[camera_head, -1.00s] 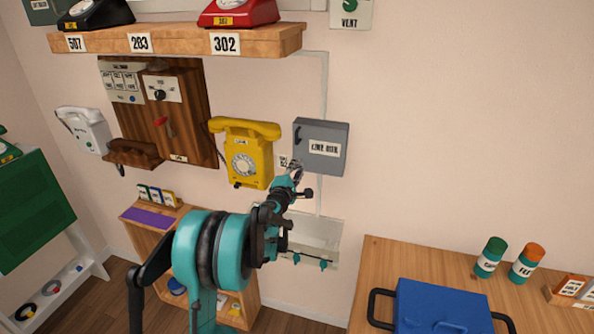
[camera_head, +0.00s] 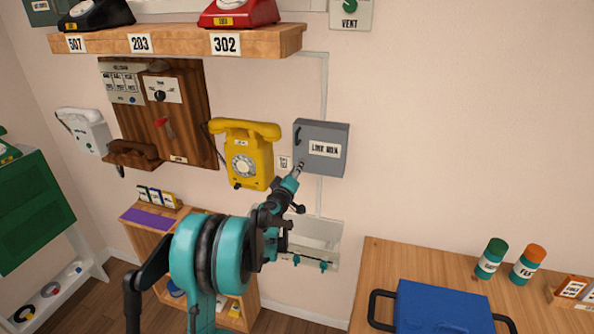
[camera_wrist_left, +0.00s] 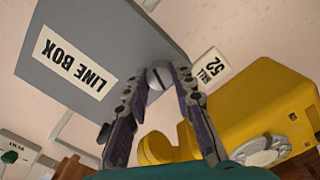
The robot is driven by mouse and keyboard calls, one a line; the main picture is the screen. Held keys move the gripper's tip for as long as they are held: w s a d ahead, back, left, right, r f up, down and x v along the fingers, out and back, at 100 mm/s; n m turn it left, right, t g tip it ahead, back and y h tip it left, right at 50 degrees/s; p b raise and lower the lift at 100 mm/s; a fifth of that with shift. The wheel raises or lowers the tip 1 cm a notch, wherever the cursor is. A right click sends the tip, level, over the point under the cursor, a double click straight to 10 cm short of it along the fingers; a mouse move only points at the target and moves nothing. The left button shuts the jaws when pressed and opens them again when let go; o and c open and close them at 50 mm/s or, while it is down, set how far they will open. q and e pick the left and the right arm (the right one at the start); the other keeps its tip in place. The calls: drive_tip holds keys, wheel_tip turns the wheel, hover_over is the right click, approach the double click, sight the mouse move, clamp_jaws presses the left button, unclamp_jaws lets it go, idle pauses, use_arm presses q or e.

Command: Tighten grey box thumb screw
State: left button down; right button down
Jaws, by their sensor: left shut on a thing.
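The grey line box (camera_head: 322,150) is on the wall to the right of the yellow phone; its printed face fills the upper left of the left wrist view (camera_wrist_left: 125,40). The thumb screw (camera_wrist_left: 159,77) is a pale round head with a dark slot at the box's lower edge. My left gripper (camera_head: 299,168) reaches up to the box's lower left corner. In the left wrist view, its two fingertips (camera_wrist_left: 158,72) are on either side of the screw head, shut on it. My right gripper is not in view.
The yellow dial phone (camera_head: 245,157) hangs close to the left of the gripper. A small wall label (camera_wrist_left: 213,67) is beside the box. A pale tray (camera_head: 316,236) is below. A wooden table with a blue case (camera_head: 441,308) stands at the lower right.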

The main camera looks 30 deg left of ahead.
use_arm(q)
drive_tip(key=m, duration=1.3)
drive_tip(key=shift+d, duration=0.15)
drive_tip(key=shift+m, duration=0.4)
drive_tip(key=c, duration=1.3)
unclamp_jaws()
drive_tip(key=shift+o, duration=0.2)
drive_tip(key=v, duration=1.2)
